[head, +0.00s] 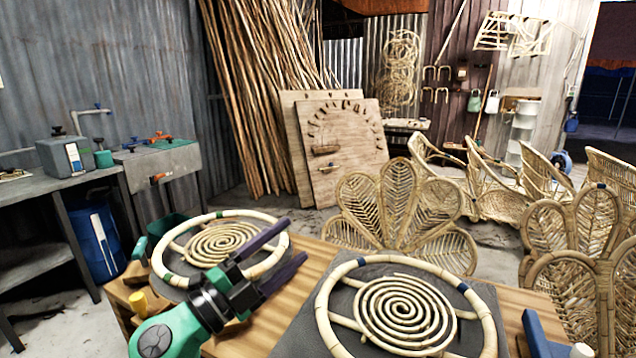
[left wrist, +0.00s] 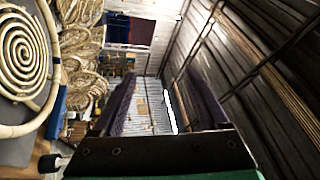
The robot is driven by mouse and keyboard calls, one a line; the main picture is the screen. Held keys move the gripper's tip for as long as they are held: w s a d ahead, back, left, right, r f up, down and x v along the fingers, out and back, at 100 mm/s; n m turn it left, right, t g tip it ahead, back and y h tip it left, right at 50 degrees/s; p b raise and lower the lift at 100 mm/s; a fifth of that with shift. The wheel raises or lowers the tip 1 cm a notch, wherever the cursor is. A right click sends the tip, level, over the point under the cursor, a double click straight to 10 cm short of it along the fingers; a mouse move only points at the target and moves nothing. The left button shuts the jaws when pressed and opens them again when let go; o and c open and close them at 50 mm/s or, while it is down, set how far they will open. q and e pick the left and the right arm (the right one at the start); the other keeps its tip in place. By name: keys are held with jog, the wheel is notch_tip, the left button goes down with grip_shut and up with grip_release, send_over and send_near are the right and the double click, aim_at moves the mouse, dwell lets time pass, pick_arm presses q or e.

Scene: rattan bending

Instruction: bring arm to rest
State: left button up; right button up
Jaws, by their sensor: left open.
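My left gripper (head: 275,258) comes in from the lower left of the head view, with a green and black wrist and two dark purple fingers. It is open and empty, above the wooden workbench and in front of the left rattan ring. In the left wrist view the two fingers (left wrist: 160,105) stand apart with nothing between them. The left rattan ring (head: 163,250) with a coiled spiral lies on a dark board, partly hidden by the gripper. A second ring (head: 325,310) with a spiral lies to its right. My right gripper is in neither view.
A metal table (head: 50,185) is at the left. Free floor (head: 60,325) shows at lower left.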

pick_arm(q)
jog(key=w+a+f+n+t+y, duration=0.1)
jog(key=a+f+n+t+y, duration=0.2)
jog(key=a+n+y, duration=0.45)
jog(key=w+a+f+n+t+y, duration=0.1)
jog(key=a+f+n+t+y, duration=0.1)
jog(key=a+n+y, duration=0.5)
jog(key=s+a+f+n+g+y, duration=0.1)
jog(key=s+a+f+n+g, duration=0.15)
jog(key=f, duration=0.45)
jog(key=s+a+f+n+g+y, duration=0.1)
jog(key=a+f+n+g+y, duration=0.2)
jog(key=f, duration=0.4)
jog(key=s+d+f+n+g+h, duration=0.2)
jog(key=s+f+g+h, duration=0.2)
jog(key=s+f+g, duration=1.05)
jog(key=s+f+t+p, duration=0.1)
jog(key=s+f, duration=0.2)
jog(key=f, duration=0.8)
jog(key=s+f+t+p, duration=0.1)
jog(key=s+f+t, duration=0.15)
jog(key=f, duration=0.95)
jog(key=s+a+f+g, duration=0.2)
jog(key=s+f, duration=1.2)
jog(key=s, duration=0.4)
jog(key=shift+a+y+p, duration=0.3)
jog(key=shift+y+p, duration=0.05)
jog(key=shift+p, duration=0.05)
